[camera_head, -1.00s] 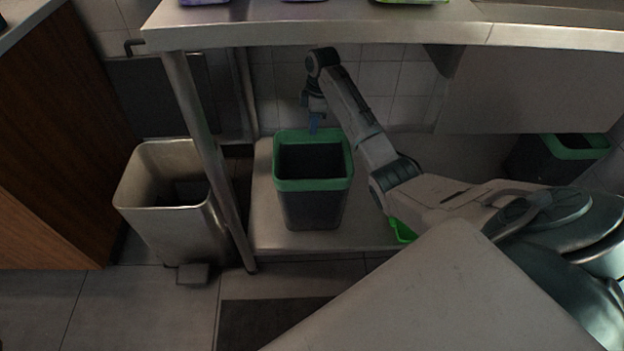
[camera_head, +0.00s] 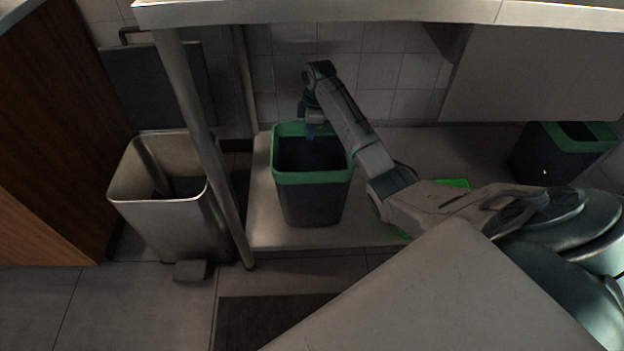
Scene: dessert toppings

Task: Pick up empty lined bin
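A dark grey bin with a green rim (camera_head: 312,203) stands upright on the low shelf in the middle of the head view. Its inside is dark, and I cannot make out a liner or any contents. My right gripper (camera_head: 311,131) points down at the bin's far rim, with its bluish tip overlapping the rim in the picture. The fingers are too small and dark to tell whether they are open or touching the rim. My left gripper is not in view.
A metal pedal bin (camera_head: 158,215) stands on the floor at the left, beside a table leg (camera_head: 203,140). Another green-rimmed dark bin (camera_head: 547,165) is at the far right. The steel tabletop (camera_head: 390,12) overhangs the shelf (camera_head: 270,228). Bright green pieces show partly behind my arm.

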